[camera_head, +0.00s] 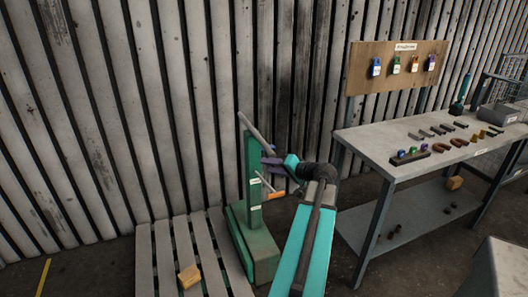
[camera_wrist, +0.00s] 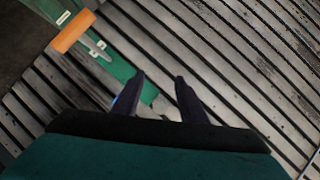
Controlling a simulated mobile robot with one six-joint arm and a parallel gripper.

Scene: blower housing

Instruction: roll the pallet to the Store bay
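A grey slatted pallet (camera_head: 163,258) lies on the floor at the lower left in the head view, with a small tan block (camera_head: 188,276) on it. A green machine (camera_head: 254,245) with an upright post stands at the pallet's right side. A grey lever (camera_head: 252,126) slants from the post's top, and a lower lever with an orange grip (camera_head: 275,195) sticks out to the right. The orange grip also shows in the wrist view (camera_wrist: 73,31). My gripper (camera_head: 270,161) is beside the post, fingers apart. In the wrist view my gripper (camera_wrist: 158,77) shows nothing between its fingertips. No bay marked Store is readable.
A grey workbench (camera_head: 375,150) with several small parts stands to the right, below a tan board (camera_head: 362,75) with several coloured tags. A corrugated wall (camera_head: 100,100) runs behind. A yellow floor line (camera_head: 44,275) is at far left. A grey block-like surface (camera_head: 503,268) is at lower right.

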